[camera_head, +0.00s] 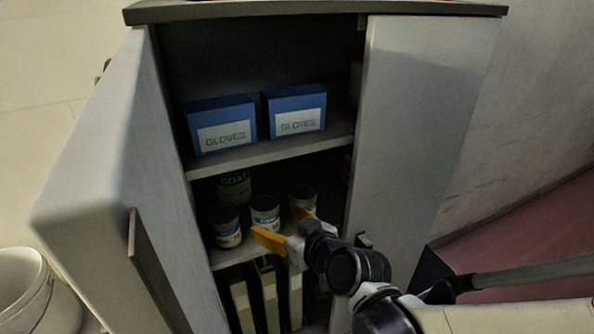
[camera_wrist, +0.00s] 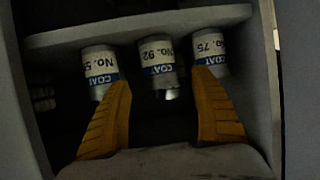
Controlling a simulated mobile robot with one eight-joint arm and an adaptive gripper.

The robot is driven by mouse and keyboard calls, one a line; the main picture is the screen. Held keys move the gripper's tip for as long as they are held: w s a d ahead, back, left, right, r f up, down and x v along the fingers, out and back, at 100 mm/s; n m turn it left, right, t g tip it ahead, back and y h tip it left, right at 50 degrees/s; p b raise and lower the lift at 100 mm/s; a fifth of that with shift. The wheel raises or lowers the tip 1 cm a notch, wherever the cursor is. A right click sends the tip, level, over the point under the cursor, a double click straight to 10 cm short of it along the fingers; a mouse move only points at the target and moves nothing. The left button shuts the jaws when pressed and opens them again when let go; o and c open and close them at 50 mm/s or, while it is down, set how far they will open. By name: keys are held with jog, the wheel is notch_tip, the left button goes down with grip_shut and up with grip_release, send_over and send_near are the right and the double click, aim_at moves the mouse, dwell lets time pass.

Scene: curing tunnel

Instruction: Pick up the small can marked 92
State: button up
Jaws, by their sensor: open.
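The small can marked 92 (camera_wrist: 158,58) is the middle of three small cans in the wrist view, where the labels appear upside down. In the head view the middle can (camera_head: 265,211) stands upright on the cabinet's lower shelf. My gripper (camera_head: 286,227) is open and empty at the shelf front, its yellow fingers pointing in. In the wrist view my gripper (camera_wrist: 163,82) has one finger on each side of the 92 can in the picture. I cannot tell how far the fingertips are from it.
A can marked 75 (camera_wrist: 209,47) and another small can (camera_wrist: 100,66), its number partly cut off, flank it closely. A larger can (camera_head: 234,186) stands behind. Glove boxes (camera_head: 222,124) sit on the shelf above. Cabinet doors (camera_head: 110,170) stand open at the sides.

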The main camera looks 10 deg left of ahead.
jog(key=b+x, duration=0.1)
jog(key=x, duration=0.7)
jog(key=shift+w+b, duration=0.3)
jog(key=shift+b, duration=0.05)
jog(key=c, duration=1.2)
